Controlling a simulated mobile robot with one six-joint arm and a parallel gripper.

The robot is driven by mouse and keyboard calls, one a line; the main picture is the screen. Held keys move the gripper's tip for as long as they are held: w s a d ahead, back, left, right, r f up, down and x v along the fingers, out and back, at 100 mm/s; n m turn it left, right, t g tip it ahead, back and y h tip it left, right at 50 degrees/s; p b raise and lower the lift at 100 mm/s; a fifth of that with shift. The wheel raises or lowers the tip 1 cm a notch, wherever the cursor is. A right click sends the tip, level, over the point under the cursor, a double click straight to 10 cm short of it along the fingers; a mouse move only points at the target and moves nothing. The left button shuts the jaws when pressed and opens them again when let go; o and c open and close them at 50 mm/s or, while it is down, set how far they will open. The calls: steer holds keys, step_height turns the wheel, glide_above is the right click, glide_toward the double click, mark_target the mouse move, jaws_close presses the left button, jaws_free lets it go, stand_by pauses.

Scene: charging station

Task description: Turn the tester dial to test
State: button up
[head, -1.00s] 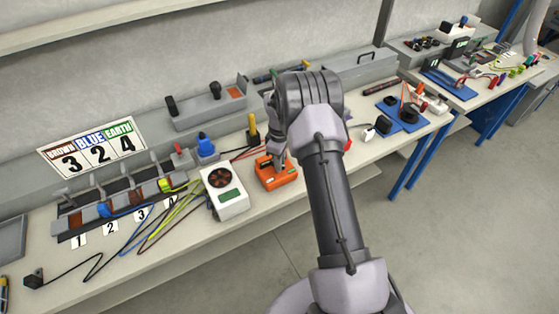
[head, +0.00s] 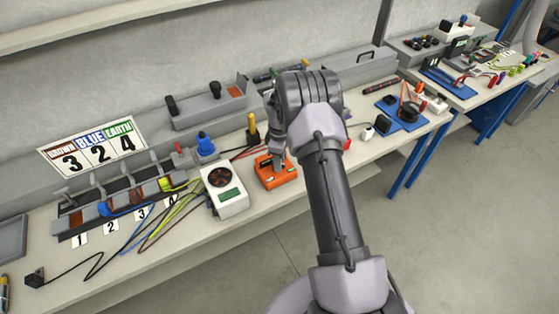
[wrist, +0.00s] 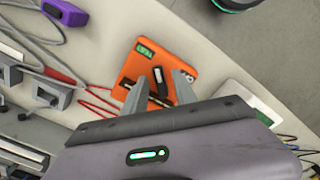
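The orange tester (head: 266,182) lies on the bench below my gripper in the head view. It also shows in the wrist view (wrist: 184,50), with a green TEST label (wrist: 145,49) near one edge. A dark dial (wrist: 159,74) is on its face. My gripper (wrist: 159,79) is over the tester, its two fingers apart on either side of the dial. A gap shows between fingers and dial; contact cannot be told. The dial's lower part and its pointing direction are partly hidden. In the head view my gripper (head: 278,167) hides part of the tester's face.
A white box with a round fan (head: 224,190) stands just left of the tester. A blue-topped item (head: 205,144) and a yellow-and-black tool (head: 252,130) stand behind. Red leads (wrist: 95,100) run beside the tester. The bench front edge is close.

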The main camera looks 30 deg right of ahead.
step_height(320, 180, up, 17)
steer(key=p, duration=0.3)
steer(key=shift+r, duration=0.2)
steer(key=shift+a+r, duration=0.1)
